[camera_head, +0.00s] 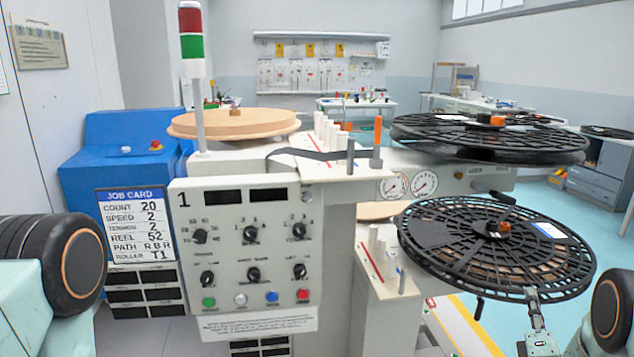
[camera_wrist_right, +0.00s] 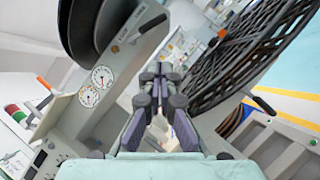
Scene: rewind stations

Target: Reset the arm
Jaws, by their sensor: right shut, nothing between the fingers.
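My right gripper (camera_head: 532,297) is at the lower right in the head view, at the near edge of the lower black slotted reel (camera_head: 440,245). Its fingertips overlap the reel's rim in the picture; I cannot tell whether they touch. In the right wrist view the gripper (camera_wrist_right: 160,75) has its fingers together with nothing between them. The lower reel (camera_wrist_right: 225,60) is to the right of the fingers there. The rewind station's control panel (camera_head: 248,255) stands left of centre, with knobs and coloured buttons. My left gripper is not in view.
An upper black reel (camera_head: 480,150) overhangs the lower one. Two gauges (camera_head: 408,185) sit between them. A wooden disc (camera_head: 235,122) and an orange-topped post (camera_head: 377,135) are on top of the station. A job card (camera_head: 135,225) hangs left of the panel.

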